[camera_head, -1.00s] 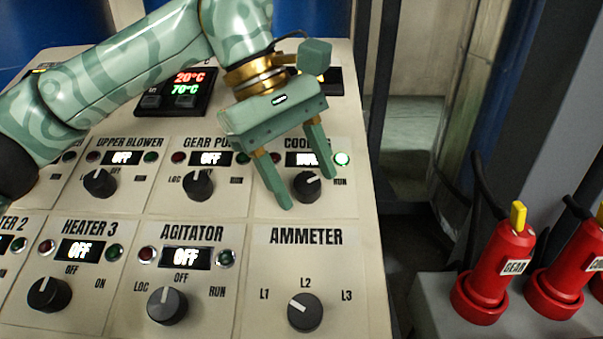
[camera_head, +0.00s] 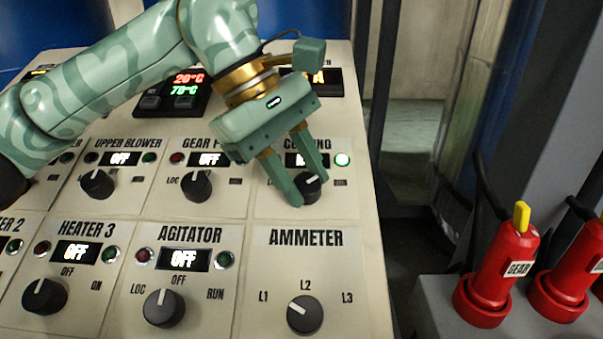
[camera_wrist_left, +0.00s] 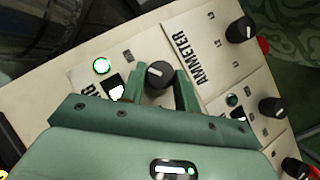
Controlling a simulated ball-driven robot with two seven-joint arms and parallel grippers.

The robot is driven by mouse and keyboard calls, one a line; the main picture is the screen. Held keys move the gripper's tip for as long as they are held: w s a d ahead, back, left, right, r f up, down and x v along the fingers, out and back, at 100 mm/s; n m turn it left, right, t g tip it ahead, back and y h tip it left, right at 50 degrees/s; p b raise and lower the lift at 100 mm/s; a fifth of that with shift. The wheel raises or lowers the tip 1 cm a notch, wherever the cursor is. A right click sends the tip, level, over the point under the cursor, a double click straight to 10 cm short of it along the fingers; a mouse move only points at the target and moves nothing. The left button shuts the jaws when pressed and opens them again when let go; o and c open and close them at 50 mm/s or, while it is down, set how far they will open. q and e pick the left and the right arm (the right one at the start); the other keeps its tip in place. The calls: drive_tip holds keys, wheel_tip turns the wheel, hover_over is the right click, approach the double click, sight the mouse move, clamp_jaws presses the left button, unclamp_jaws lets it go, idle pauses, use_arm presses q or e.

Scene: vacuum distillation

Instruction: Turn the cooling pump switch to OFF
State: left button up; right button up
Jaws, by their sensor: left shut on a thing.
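The cooling pump switch is a black round knob (camera_head: 309,187) in the upper right section of the panel, under a label partly hidden by my gripper. A green lamp (camera_head: 342,160) beside its display is lit. My left gripper (camera_head: 308,190) reaches down over this section, with one finger on each side of the knob, shut on it. In the left wrist view the knob (camera_wrist_left: 159,74) sits between the two green fingers, and the lit green lamp (camera_wrist_left: 102,66) is to its left. The display is partly covered. My right gripper is not in view.
The ammeter knob (camera_head: 305,314) is just below, and the agitator knob (camera_head: 164,307) is lower left. The gear pump knob (camera_head: 196,185) is close on the left. Red plugs (camera_head: 497,275) stand on a grey box at the right, apart from the panel.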

use_arm(q)
drive_tip(key=n+t+b, duration=0.1)
drive_tip(key=n+t+h+b, duration=0.1)
drive_tip(key=n, duration=0.1)
drive_tip(key=n+t+h+b, duration=0.1)
drive_tip(key=n, duration=0.1)
drive_tip(key=shift+s+a+f, duration=0.15)
drive_tip(key=shift+f, duration=0.1)
drive_tip(key=n+t+b, duration=0.1)
drive_tip(key=n+b, duration=0.1)
drive_tip(key=n, duration=0.1)
drive_tip(key=shift+s+t, duration=0.15)
drive_tip(key=shift+t, duration=0.25)
drive_tip(key=shift+s+n+t+h+b, duration=0.1)
drive_tip(key=shift+n+t+h+b, duration=0.2)
drive_tip(key=shift+n+t+b, duration=0.4)
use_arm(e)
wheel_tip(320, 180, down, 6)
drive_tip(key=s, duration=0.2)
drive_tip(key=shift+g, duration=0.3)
use_arm(q)
drive_tip(key=shift+n, duration=0.3)
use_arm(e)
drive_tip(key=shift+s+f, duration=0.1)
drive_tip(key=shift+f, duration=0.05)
use_arm(q)
drive_tip(key=o, duration=1)
drive_tip(key=shift+c, duration=0.2)
drive_tip(key=shift+r, duration=0.1)
